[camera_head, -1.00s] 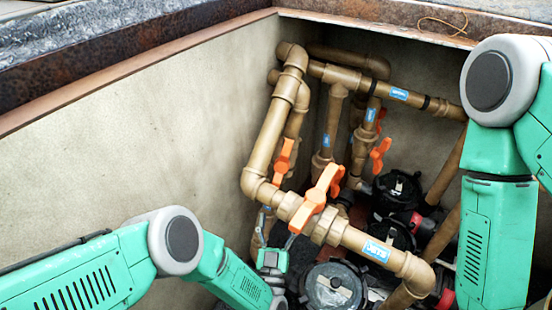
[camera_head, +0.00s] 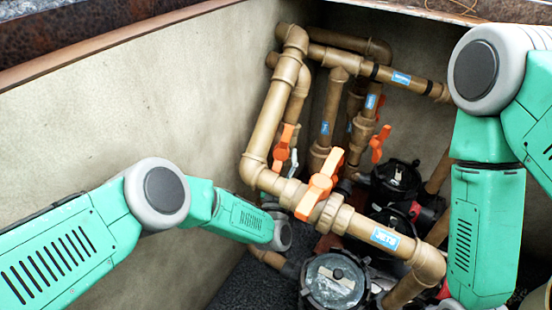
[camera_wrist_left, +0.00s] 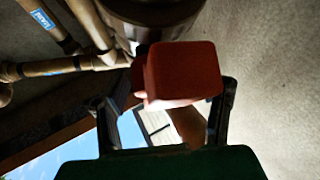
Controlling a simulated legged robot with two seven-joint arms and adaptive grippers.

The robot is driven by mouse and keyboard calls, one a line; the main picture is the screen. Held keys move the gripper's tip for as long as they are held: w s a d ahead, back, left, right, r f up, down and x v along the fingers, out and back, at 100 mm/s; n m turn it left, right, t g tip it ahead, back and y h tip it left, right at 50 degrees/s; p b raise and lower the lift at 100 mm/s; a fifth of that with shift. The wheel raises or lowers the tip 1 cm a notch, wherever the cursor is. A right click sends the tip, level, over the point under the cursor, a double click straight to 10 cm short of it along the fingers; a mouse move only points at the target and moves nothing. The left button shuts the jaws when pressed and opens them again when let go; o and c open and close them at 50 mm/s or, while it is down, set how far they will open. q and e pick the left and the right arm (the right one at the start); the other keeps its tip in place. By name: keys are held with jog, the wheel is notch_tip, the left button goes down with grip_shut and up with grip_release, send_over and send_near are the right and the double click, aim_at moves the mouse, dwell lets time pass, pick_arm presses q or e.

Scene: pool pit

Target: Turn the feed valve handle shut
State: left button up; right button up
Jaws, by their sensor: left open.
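Several orange valve handles sit on tan pipes in the head view. One handle (camera_head: 282,147) is at the left, behind the front pipe. A larger handle (camera_head: 319,184) is on the front pipe, and another handle (camera_head: 378,143) is farther right. I cannot read which is the feed valve. My left gripper (camera_head: 292,162) is mostly hidden behind the front pipe; a pale fingertip shows beside the left handle. In the left wrist view, my open fingers (camera_wrist_left: 172,98) stand on either side of a red-orange block (camera_wrist_left: 183,72), likely a handle end. Contact cannot be told.
The front pipe (camera_head: 262,120) bends down and right, with a blue label (camera_head: 384,238). A beige wall (camera_head: 150,110) closes the left side. My right arm crosses the right edge; its gripper is out of view.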

pick_arm(q)
jog(key=shift+w+d+r, duration=0.1)
jog(key=shift+d, duration=0.1)
jog(key=shift+c, duration=0.3)
grip_shut()
jog(key=shift+a+m+g+h+p, duration=0.1)
jog(key=shift+m+g+h+p, duration=0.25)
jog(key=shift+m+h, duration=1.75)
jog(key=shift+m, duration=0.4)
jog(key=shift+o, duration=0.3)
grip_release()
jog(key=shift+a, duration=0.15)
